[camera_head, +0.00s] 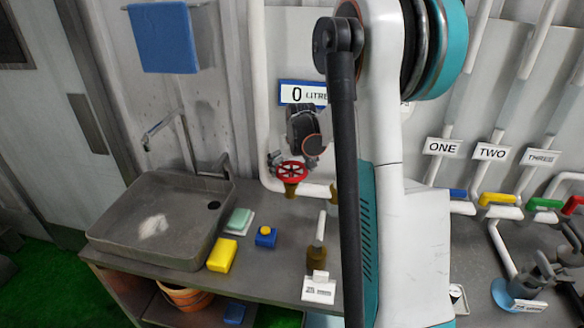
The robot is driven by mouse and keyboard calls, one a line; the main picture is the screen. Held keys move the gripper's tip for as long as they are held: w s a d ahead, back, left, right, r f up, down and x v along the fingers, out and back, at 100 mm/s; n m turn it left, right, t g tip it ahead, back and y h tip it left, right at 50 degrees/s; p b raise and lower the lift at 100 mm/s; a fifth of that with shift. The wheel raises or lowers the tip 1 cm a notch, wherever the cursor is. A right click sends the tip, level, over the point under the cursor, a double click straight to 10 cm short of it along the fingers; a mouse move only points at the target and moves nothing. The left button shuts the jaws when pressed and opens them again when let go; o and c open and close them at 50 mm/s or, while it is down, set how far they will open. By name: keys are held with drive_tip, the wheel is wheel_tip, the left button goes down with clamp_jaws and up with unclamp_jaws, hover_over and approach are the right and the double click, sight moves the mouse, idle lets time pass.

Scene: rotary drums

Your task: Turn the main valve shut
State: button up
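A red handwheel valve (291,172) on a brass body stands at the back of the grey counter, on a white pipe against the wall. It is the likely main valve, though no label on it can be read. My gripper (294,158) appears as a dark shape just above the red wheel, partly turned away from the camera. Its fingertips are hard to make out, so I cannot tell whether it is open or touches the wheel. Nothing is visibly held. My arm hides part of the counter and wall to the right.
A grey sink (165,215) is at the left. A yellow block (222,255), a green sponge (239,219) and a small blue item (265,238) lie beside it. A brass fitting (316,257) stands in front. Coloured valve handles, including a yellow one (497,199), line the right.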

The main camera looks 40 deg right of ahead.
drive_tip(key=shift+r, duration=0.1)
drive_tip(key=v, duration=1.2)
drive_tip(key=shift+d, duration=0.1)
drive_tip(key=d+f+n+y+p, duration=0.1)
drive_tip(key=n, duration=0.3)
drive_tip(key=w+d+f+n+y+p, duration=0.1)
drive_tip(key=n+y+p, duration=0.1)
drive_tip(key=n, duration=0.2)
drive_tip(key=w+d+f+n+y+p, duration=0.1)
drive_tip(key=d+f+n+p, duration=0.1)
drive_tip(key=n, duration=0.1)
drive_tip(key=shift+w+d+n, duration=0.1)
drive_tip(key=shift+w+n, duration=0.05)
drive_tip(key=shift+n, duration=0.25)
drive_tip(key=shift+y, duration=0.3)
drive_tip(key=shift+x, duration=3.9)
drive_tip(key=shift+d, duration=0.1)
